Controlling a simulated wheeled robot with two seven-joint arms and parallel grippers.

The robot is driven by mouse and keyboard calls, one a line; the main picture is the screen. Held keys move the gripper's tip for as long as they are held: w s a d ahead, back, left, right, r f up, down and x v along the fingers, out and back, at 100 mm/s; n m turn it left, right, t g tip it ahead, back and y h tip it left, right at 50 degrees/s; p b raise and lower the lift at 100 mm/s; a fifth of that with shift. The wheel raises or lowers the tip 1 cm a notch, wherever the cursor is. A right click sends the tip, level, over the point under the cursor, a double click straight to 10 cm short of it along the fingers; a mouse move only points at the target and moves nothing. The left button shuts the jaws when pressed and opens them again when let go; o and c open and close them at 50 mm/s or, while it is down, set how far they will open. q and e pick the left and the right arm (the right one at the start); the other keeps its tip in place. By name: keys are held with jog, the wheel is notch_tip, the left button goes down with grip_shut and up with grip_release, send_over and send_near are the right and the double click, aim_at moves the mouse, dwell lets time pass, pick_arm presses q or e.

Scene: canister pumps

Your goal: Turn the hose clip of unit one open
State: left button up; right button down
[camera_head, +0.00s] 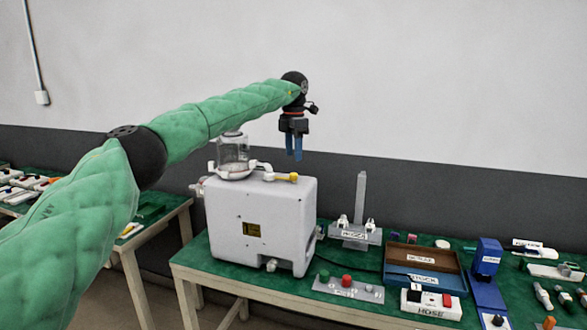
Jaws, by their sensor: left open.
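A white pump unit (262,225) stands on the green-topped table, with a clear canister (233,152) on its top left. A small yellow-ended part (288,177) lies across the top of the unit at the right; I cannot tell for sure whether it is the hose clip. My right gripper is not in view.
Right of the unit are a grey panel (347,289) with coloured knobs, a stand with a tall grey post (361,203), a brown tray (425,260) and a blue holder (487,257). Small parts crowd the far right. Another table is at the left.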

aim_at(293, 176)
pick_arm(q)
notch_tip(293, 176, down, 6)
jog(key=shift+w+r+p, duration=0.1)
jog(key=shift+p, duration=0.5)
jog(key=shift+f, duration=0.45)
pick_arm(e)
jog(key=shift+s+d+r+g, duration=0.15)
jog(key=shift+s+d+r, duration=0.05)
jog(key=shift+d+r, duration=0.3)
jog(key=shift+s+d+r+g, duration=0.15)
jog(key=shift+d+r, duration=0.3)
pick_arm(q)
jog(key=c, duration=1)
